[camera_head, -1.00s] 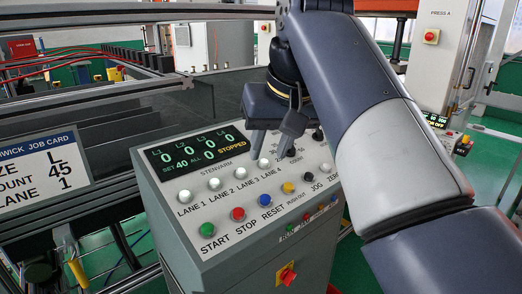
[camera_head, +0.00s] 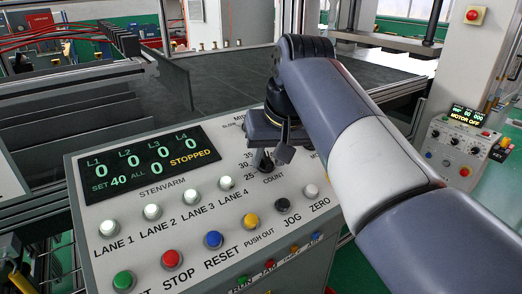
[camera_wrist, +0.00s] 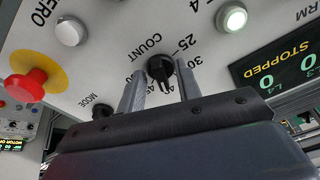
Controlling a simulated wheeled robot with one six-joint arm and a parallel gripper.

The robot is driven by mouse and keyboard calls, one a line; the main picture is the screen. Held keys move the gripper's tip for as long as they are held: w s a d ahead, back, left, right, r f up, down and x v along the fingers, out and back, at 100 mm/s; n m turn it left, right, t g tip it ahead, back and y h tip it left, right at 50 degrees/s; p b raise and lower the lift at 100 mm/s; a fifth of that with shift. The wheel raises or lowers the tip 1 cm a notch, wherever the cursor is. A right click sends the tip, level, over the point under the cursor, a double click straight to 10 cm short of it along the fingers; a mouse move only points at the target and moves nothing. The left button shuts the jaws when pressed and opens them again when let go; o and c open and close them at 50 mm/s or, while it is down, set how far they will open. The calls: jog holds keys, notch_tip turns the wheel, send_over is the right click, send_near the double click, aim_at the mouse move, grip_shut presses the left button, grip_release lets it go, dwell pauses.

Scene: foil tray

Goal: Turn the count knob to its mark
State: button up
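The black count knob (camera_wrist: 160,67) shows in the wrist view beside the word COUNT, with numbers around its dial from 25 to 50. Its pointer faces my gripper, near the 40. My gripper (camera_wrist: 160,87) is open, one finger on each side of the knob, with gaps visible. In the head view my gripper (camera_head: 272,158) is low over the panel at the COUNT label and mostly hides the knob. The display (camera_head: 150,160) reads SET 40, ALL 0 and STOPPED.
The grey control panel (camera_head: 205,222) carries white lane buttons, coloured buttons and a white zero button (camera_head: 311,191). A red emergency button (camera_wrist: 27,85) and the mode knob (camera_wrist: 103,111) are near my gripper. A second console (camera_head: 463,145) reads MOTOR OFF.

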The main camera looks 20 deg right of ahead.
grip_shut()
jog(key=shift+m, duration=0.3)
jog(key=m+p, duration=0.1)
jog(key=m, duration=0.2)
jog(key=shift+a+r+p, duration=0.1)
jog(key=shift+r+p, duration=0.05)
jog(key=shift+p, duration=0.25)
jog(key=shift+a+m+h+p, duration=0.1)
jog(key=shift+m+h+p, duration=0.45)
jog(key=shift+m, duration=1.65)
grip_release()
